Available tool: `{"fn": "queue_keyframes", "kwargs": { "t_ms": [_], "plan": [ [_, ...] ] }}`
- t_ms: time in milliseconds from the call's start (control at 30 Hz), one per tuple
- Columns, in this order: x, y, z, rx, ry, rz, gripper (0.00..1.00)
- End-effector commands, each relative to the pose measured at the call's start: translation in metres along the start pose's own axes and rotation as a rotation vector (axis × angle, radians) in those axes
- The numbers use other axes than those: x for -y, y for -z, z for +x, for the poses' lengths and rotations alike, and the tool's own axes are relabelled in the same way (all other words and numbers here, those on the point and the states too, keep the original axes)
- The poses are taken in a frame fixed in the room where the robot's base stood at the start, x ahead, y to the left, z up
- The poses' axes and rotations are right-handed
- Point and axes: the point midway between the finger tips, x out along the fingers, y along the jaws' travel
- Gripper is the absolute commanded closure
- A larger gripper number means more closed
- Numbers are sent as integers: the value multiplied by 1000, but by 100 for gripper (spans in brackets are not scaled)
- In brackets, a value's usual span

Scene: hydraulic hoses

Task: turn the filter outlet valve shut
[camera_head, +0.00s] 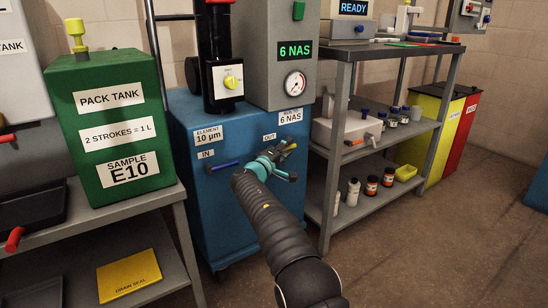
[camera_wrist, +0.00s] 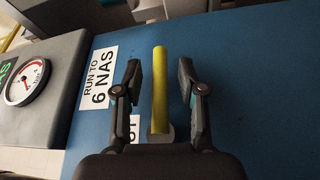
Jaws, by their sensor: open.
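The filter outlet valve's yellow lever (camera_wrist: 160,88) stands out from the blue cabinet face in the wrist view, by the partly hidden OUT label (camera_wrist: 134,128). My gripper (camera_wrist: 159,75) is open, with one finger on each side of the lever. A gap shows between the lever and each finger, so they look apart from it. The lever's base is partly hidden behind the gripper body. In the head view my gripper (camera_head: 286,163) is at the cabinet front just below the OUT label (camera_head: 270,137), and it mostly hides the lever.
The blue filter cabinet (camera_head: 215,215) also carries a blue lever (camera_head: 222,166) under the IN label. A round gauge (camera_head: 294,84) is above. A grey shelf (camera_head: 365,185) with bottles stands close on the right. The green pack tank (camera_head: 112,130) stands left. Floor is clear in front.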

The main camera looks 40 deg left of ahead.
Motion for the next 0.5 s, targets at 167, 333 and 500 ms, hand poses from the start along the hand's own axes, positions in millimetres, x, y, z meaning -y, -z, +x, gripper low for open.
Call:
{"fn": "queue_keyframes", "kwargs": {
  "t_ms": [167,333,500],
  "plan": [
    [-1,0,-16,0,1,-3,60],
    [0,1,-40,-3,1,-2,60],
    [0,2,-69,-5,1,-3,60]
  ]
}}
